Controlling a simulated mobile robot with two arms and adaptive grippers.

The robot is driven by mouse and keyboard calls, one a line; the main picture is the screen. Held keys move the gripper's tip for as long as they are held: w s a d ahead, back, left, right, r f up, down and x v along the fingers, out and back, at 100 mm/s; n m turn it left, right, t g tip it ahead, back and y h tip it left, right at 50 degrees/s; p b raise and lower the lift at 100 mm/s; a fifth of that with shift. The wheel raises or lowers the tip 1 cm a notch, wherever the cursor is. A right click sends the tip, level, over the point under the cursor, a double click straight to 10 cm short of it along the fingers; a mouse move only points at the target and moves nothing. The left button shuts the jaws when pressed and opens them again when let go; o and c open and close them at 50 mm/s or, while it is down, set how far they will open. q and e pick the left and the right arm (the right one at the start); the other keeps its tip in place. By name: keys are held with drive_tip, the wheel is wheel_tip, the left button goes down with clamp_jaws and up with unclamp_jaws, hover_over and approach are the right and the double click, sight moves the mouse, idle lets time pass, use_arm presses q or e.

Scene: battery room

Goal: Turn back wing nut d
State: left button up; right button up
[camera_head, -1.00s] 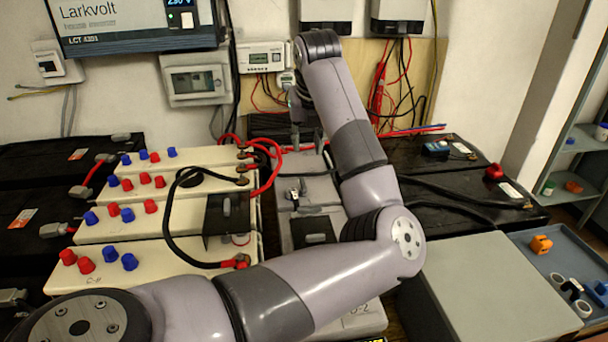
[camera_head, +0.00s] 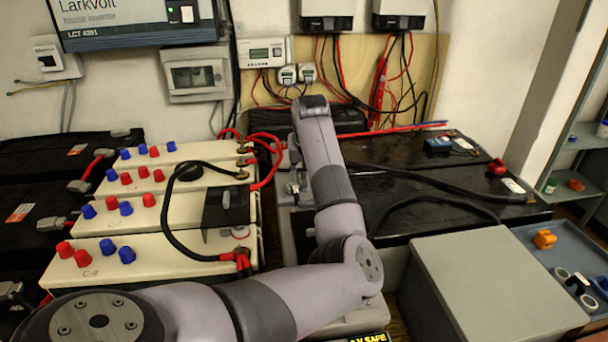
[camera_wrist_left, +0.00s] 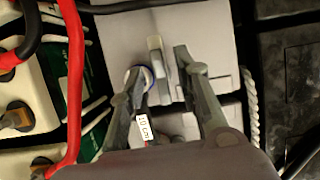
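A grey upright tab (camera_wrist_left: 155,57), which looks like a wing nut's wing, stands on a light grey case (camera_wrist_left: 205,25) in the left wrist view. I cannot read a letter d by it. My left gripper (camera_wrist_left: 160,68) is open, its two fingers on either side of the tab with gaps. A round fitting with a blue rim shows by the left finger, partly hidden. In the head view my left forearm hides the fingers; small metal hardware (camera_head: 296,184) shows beside it on the grey case. My right gripper is not in view.
White battery cases (camera_head: 150,222) with red and blue caps stand to the left. A black cable (camera_head: 168,212) and red cables (camera_head: 272,160) loop close to the arm. A grey box (camera_head: 490,280) and a blue-grey tray (camera_head: 563,250) are at the right.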

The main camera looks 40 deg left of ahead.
use_arm(q)
drive_tip(key=shift+c, duration=0.5)
clamp_jaws()
